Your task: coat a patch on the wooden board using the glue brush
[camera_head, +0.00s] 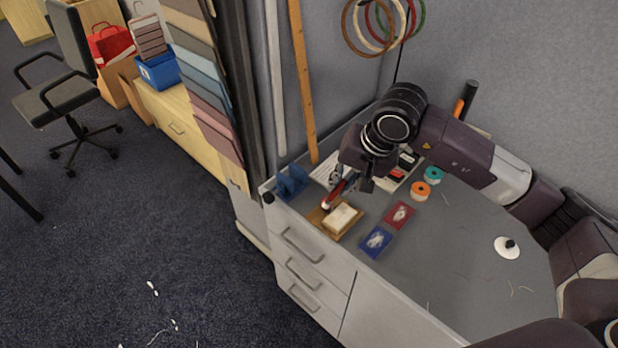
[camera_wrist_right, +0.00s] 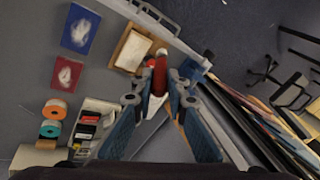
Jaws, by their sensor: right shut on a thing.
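The wooden board (camera_head: 319,215) lies near the front left corner of the grey table, with a pale block or patch (camera_head: 342,217) on it. The board also shows in the right wrist view (camera_wrist_right: 119,63). My right gripper (camera_head: 350,184) is shut on the glue brush (camera_head: 338,189), which has a red handle and a whitish tip. In the right wrist view the brush (camera_wrist_right: 159,76) sits between the fingers, its tip beside the board's edge. I cannot tell whether the tip touches the board. My left gripper is not in view.
A red card (camera_head: 399,214) and a blue card (camera_head: 376,242) lie right of the board. A blue holder (camera_head: 291,182) stands at the left corner. Orange (camera_head: 420,190) and teal (camera_head: 433,174) tape rolls stand behind. The table's right middle is mostly clear, with a white disc (camera_head: 507,248).

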